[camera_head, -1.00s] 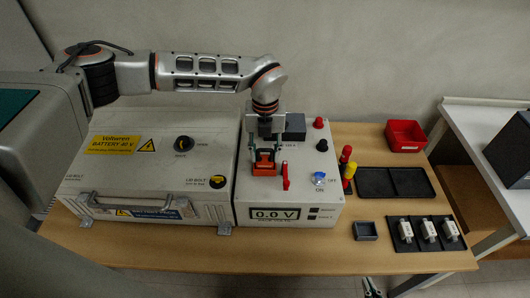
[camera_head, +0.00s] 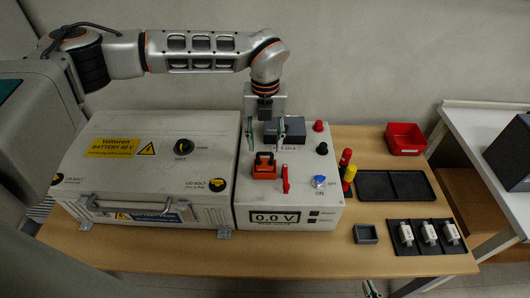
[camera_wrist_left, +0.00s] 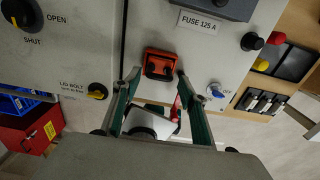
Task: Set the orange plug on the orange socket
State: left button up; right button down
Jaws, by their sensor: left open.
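The orange plug (camera_head: 264,168), with a dark centre, sits on the top of the grey test box, left of the red lever. It also shows in the left wrist view (camera_wrist_left: 160,64). The socket cannot be told apart from the plug; it appears hidden under it. My left gripper (camera_head: 265,134) is open and empty, above and behind the plug and apart from it. Its two green-edged fingers show in the left wrist view (camera_wrist_left: 158,76). Small fingertips of my right gripper (camera_head: 371,289) show at the bottom edge; the rest is out of frame.
The red lever (camera_head: 285,180), blue knob (camera_head: 319,181) and dark fuse block (camera_head: 292,128) stand close by on the box. The battery case (camera_head: 120,174) is at left. A red bin (camera_head: 405,138), black tray (camera_head: 375,184) and several white fuses (camera_head: 429,232) lie at right.

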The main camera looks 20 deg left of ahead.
pick_arm(q)
notch_tip(320, 180, up, 6)
dwell(0.7)
